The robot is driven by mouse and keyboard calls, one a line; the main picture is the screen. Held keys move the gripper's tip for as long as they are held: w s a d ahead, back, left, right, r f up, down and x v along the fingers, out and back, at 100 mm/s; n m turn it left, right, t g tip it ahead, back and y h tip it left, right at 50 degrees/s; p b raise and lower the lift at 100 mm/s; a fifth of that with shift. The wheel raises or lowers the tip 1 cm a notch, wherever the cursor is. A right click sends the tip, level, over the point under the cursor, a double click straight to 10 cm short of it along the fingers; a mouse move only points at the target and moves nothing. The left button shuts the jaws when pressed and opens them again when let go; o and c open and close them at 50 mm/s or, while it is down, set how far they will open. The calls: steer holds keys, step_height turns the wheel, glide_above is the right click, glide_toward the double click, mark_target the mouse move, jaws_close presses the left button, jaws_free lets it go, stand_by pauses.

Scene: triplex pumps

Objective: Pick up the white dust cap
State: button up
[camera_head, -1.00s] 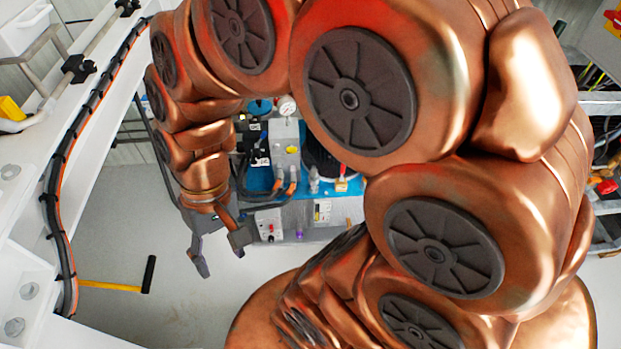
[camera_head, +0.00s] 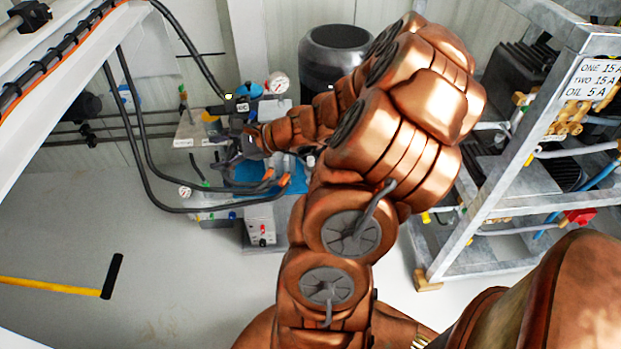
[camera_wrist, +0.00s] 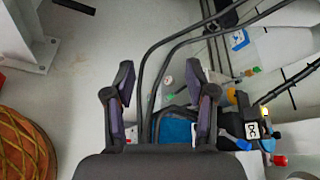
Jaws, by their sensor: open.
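I cannot make out the white dust cap for certain in either view. My gripper (camera_wrist: 161,76) is open in the wrist view, its two dark fingers apart with hoses and grey floor seen between and beyond them. Nothing is held between the fingers. In the head view my gripper (camera_head: 242,150) is small and partly hidden among hoses, at the pump unit with the blue tray (camera_head: 243,176). The blue tray also shows between and behind the fingers in the wrist view (camera_wrist: 176,131).
Black hoses (camera_head: 150,150) loop down left of the unit and pass close to the fingers in the wrist view. A pressure gauge (camera_head: 278,83) stands at the back. A metal rack (camera_head: 505,170) is on the right.

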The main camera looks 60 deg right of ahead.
steer(key=s+d+f+m+t+h+b, duration=0.1)
steer(key=s+d+f+m+h+b, duration=0.15)
steer(key=d+f+m, duration=0.4)
steer(key=s+d+f+m+t+h+b, duration=0.1)
steer(key=s+d+f+m+h+b, duration=0.2)
steer(key=d, duration=0.6)
steer(key=m+h+b, duration=0.3)
steer(key=m+h, duration=0.2)
steer(key=m, duration=0.1)
glide_toward(312, 160)
steer(key=w, duration=0.1)
steer(key=shift+g, duration=0.3)
steer(key=shift+b+x, duration=1.3)
steer(key=shift+x, duration=2.7)
steer(key=shift+d+r, duration=0.1)
steer(key=shift+d, duration=0.1)
jaws_close()
